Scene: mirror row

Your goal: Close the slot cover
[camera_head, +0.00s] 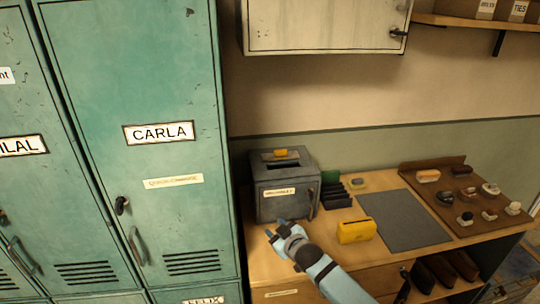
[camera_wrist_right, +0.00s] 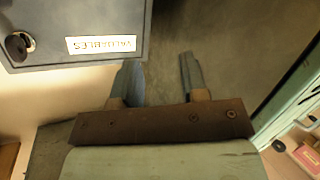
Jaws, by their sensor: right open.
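The grey metal box (camera_head: 286,202) stands on the left end of the wooden counter. Its top has a dark slot (camera_head: 283,165), and a cover piece with an orange-yellow tab (camera_head: 281,153) sits just behind the slot, which looks uncovered. In the right wrist view the box (camera_wrist_right: 100,20) fills the upper left, with its label upside down. My right gripper (camera_head: 277,230) is in front of the box, below its top, with nothing between its fingers; in the wrist view its two fingers (camera_wrist_right: 160,78) are apart. My left gripper is not in view.
Green lockers (camera_head: 165,90) stand left of the counter. Right of the box are a dark rack (camera_head: 335,195), a yellow case (camera_head: 356,231), a grey mat (camera_head: 404,220) and a brown board (camera_head: 445,213) with several small items. A wall cabinet (camera_head: 320,25) hangs above.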

